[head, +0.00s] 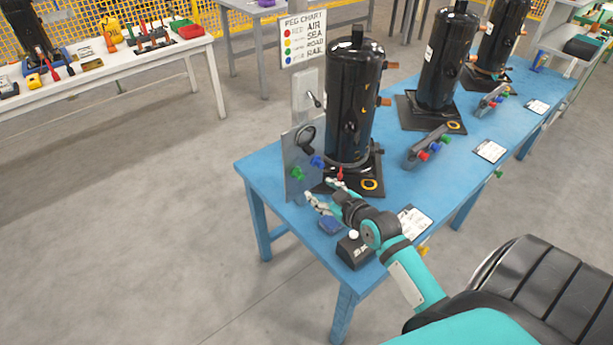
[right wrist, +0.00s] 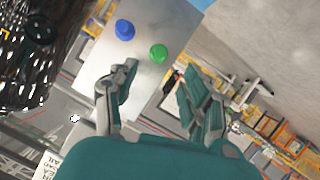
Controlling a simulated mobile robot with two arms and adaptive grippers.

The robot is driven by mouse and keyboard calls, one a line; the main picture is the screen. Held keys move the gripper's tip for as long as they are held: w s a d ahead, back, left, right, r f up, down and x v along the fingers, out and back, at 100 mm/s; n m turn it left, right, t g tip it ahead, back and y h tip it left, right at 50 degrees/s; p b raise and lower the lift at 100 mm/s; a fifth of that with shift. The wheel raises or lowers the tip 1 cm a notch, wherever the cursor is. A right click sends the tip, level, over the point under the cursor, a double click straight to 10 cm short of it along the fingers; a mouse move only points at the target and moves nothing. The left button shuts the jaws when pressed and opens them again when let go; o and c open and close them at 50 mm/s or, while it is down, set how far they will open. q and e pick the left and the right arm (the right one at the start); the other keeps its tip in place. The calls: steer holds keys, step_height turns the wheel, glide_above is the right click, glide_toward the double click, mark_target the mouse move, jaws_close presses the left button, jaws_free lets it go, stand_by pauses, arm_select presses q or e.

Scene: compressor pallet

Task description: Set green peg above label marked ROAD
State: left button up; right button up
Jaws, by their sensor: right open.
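A green peg (head: 297,173) sits on an upright grey metal panel (head: 292,155) at the table's left end, beside a blue peg (head: 318,162). In the right wrist view the green peg (right wrist: 158,52) and blue peg (right wrist: 125,30) show on the bare panel (right wrist: 150,85). My right gripper (head: 322,191) is open and empty, just in front of the panel and below the pegs; its spread fingers show in the right wrist view (right wrist: 162,88). I cannot make out a separate ROAD label. My left gripper is out of view.
A black compressor (head: 354,100) stands on the blue table (head: 395,180) close behind my right gripper. More compressors stand farther back. The floor at left is clear.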

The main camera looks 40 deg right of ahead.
mark_target(302, 178)
steer(key=x, duration=1)
steer(key=shift+w, duration=0.1)
jaws_close()
stand_by(0.4)
